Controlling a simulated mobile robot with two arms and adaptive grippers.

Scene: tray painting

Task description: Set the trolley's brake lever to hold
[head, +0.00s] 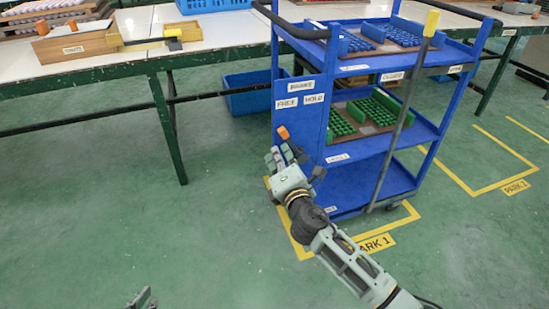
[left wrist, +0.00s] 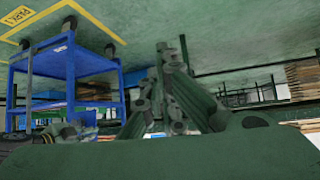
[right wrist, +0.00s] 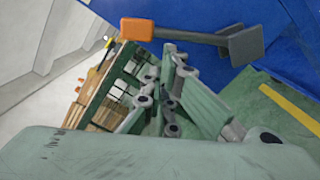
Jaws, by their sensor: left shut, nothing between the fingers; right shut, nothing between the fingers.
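The blue trolley (head: 340,185) stands in the yellow PARK 1 outline. Its side panel has a label row reading FREE (head: 286,103) and HOLD (head: 313,99). The brake lever (head: 283,133) has an orange knob and leans left, towards the FREE side. In the right wrist view the lever (right wrist: 137,29) runs from its orange knob to a dark grey block by the blue panel. My right gripper (head: 281,156) is shut and empty, just below the knob; contact is unclear. My left gripper (head: 143,298) is shut and empty, low over the floor, far from the trolley.
A long grey bar with a yellow end (head: 432,22) slants along the trolley's right front. Shelves hold green trays (head: 355,125) and blue trays (head: 395,35). Green-legged worktables (head: 115,65) stand behind, with a blue crate (head: 248,98) below. The floor at left is clear.

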